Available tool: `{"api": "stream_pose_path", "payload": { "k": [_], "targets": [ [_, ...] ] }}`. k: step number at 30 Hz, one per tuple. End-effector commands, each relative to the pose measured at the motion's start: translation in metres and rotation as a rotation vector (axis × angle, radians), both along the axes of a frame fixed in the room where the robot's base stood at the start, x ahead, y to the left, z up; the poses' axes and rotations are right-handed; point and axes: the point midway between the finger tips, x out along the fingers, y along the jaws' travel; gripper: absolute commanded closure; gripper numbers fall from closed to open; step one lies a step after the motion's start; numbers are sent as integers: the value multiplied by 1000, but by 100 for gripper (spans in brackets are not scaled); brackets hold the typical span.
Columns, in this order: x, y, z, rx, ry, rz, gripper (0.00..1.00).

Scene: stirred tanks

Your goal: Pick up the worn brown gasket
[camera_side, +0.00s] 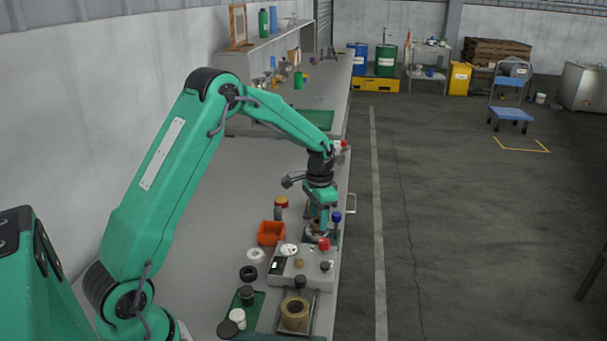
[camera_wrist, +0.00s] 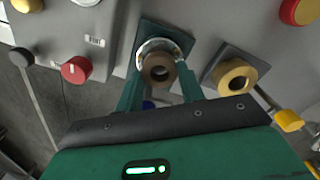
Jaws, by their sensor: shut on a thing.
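A brown gasket (camera_wrist: 157,59), a thick ring with a dark hole, sits between the fingers of my gripper (camera_wrist: 158,78) in the wrist view. My gripper is shut on it. A shiny metal ring shows behind the gasket, over a dark green square plate. Whether the gasket is clear of that metal ring I cannot tell. In the side view my gripper (camera_side: 319,226) points down at the far end of the cluttered bench area, and its fingertips and the gasket are mostly hidden.
A lighter tan ring (camera_wrist: 224,72) lies on a dark square plate to the right of my gripper. A red knob (camera_wrist: 76,69) is to the left and a yellow-tipped lever (camera_wrist: 288,121) to the right. An orange bin (camera_side: 271,233) stands close by.

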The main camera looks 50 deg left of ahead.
Motion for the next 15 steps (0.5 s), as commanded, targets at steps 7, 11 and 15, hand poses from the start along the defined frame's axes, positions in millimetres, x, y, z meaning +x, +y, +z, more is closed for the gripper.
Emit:
{"api": "stream_pose_path", "payload": {
  "k": [7, 11, 15],
  "targets": [
    [-1, -6, 33, 0, -1, -3, 83],
    [-8, -28, 46, 0, -3, -3, 83],
    [-15, -53, 61, 1, -2, -5, 83]
  ]
}}
